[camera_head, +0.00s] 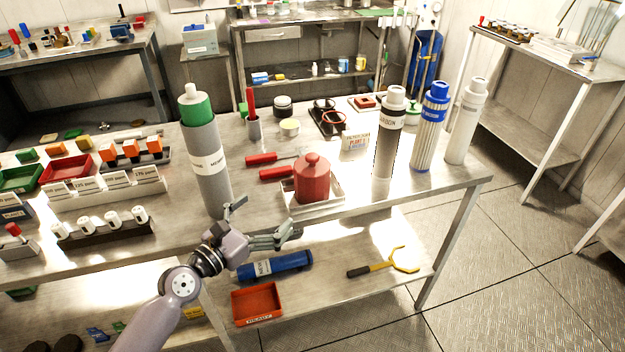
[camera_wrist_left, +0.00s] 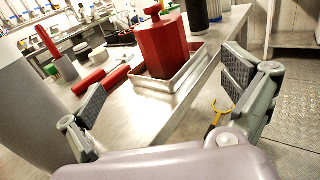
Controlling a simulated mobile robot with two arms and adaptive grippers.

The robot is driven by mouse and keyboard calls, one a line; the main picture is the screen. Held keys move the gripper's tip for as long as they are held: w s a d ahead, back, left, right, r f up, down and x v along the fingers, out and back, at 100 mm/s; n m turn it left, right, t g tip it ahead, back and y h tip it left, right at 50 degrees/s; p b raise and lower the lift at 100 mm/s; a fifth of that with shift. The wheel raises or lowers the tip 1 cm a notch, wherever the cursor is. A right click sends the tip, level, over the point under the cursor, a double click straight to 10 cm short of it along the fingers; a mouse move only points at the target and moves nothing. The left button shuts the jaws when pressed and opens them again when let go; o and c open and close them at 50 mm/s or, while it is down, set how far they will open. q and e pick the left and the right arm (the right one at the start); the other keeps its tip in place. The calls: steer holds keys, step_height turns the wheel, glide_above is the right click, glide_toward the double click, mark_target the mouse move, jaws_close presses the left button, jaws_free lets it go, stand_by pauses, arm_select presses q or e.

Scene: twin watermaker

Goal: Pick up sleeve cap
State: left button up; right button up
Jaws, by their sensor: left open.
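A red faceted piece with a round knob on top, which looks like the sleeve cap (camera_head: 312,181), stands upright in a shallow metal tray (camera_head: 334,203) near the table's front edge. In the left wrist view the red sleeve cap (camera_wrist_left: 170,47) is ahead, between the spread fingers and beyond them. My left gripper (camera_head: 263,218) is open and empty at the table's front edge, to the left of and nearer than the tray. The fingers do not touch the cap. My right gripper is not in view.
A tall grey cylinder with a green top (camera_head: 208,165) stands close to the left of my gripper. Two red-handled tools (camera_head: 262,159) lie behind the tray. Dark, blue and white cylinders stand to the right. A lower shelf holds a blue cylinder (camera_head: 275,266) and an orange bin (camera_head: 257,303).

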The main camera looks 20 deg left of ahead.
mark_target(299, 179)
arm_select(q)
steer(key=shift+n, duration=0.3)
steer(key=x, duration=0.7)
steer(key=p+x, duration=0.1)
steer(key=x, duration=0.3)
steer(key=shift+w+a+r, duration=0.15)
steer(key=shift+w+r, duration=0.15)
steer(key=shift+r, duration=0.05)
steer(key=shift+d+f+x, duration=0.1)
steer(key=shift+d+x, duration=0.05)
steer(key=shift+x, duration=1.4)
steer(key=shift+d+f+x, duration=0.15)
steer(key=shift+x, duration=1.4)
steer(key=shift+s, duration=0.2)
steer(key=c, duration=1.2)
